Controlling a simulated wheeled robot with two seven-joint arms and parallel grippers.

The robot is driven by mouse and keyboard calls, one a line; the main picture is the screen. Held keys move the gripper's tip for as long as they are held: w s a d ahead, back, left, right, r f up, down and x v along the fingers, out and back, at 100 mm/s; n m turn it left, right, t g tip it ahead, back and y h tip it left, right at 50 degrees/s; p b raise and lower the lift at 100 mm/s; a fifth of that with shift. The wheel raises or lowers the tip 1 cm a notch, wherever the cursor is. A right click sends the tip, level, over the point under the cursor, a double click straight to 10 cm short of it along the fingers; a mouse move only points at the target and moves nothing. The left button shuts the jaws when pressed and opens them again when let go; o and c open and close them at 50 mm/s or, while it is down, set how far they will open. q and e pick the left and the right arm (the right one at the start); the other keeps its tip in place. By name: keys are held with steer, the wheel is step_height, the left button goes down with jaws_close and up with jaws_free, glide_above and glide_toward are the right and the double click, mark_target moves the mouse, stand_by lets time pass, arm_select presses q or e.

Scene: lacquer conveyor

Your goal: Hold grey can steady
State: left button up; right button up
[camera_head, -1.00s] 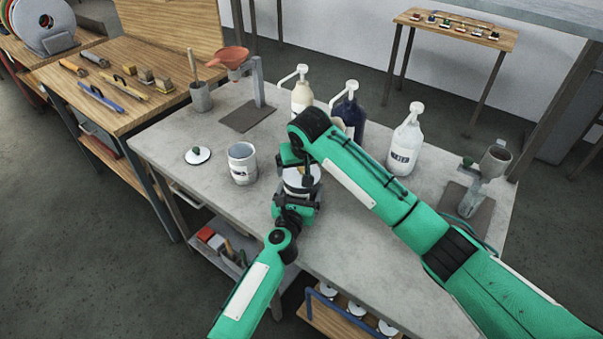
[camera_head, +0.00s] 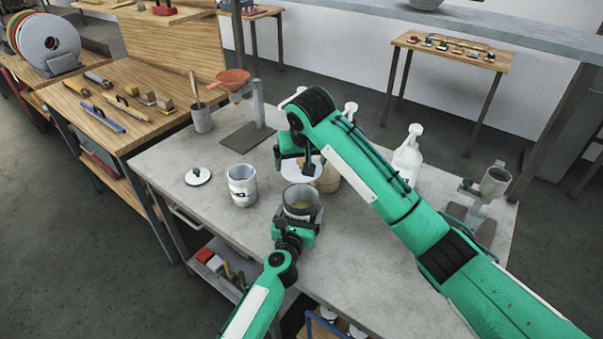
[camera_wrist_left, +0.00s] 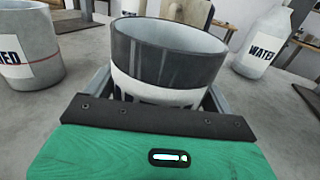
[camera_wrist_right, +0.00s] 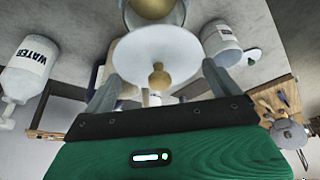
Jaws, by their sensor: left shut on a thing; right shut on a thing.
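The grey can (camera_head: 301,211) stands upright near the front of the grey table, open at the top with tan contents inside. It shows large in the left wrist view (camera_wrist_left: 165,62), with a dark upper band and white label. My left gripper (camera_head: 300,215) is shut around it, a finger on each side. My right gripper (camera_head: 303,163) is above and behind the can, shut on the knob of a white round lid (camera_wrist_right: 150,55). The lid is clear of the can's mouth. In the head view my right arm partly hides the lid (camera_head: 293,171).
A second can (camera_head: 242,185) and a small lid with a green knob (camera_head: 198,176) are to the left. A funnel stand (camera_head: 257,105) is behind, and a white WATER bottle (camera_head: 407,158) is to the right.

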mark_target(301, 159)
steer(key=shift+r, duration=0.3)
steer(key=shift+r, duration=0.1)
steer(key=shift+r, duration=2.4)
arm_select(q)
steer(key=o, duration=1.2)
steer(key=shift+c, duration=0.2)
steer(key=shift+s, duration=0.1)
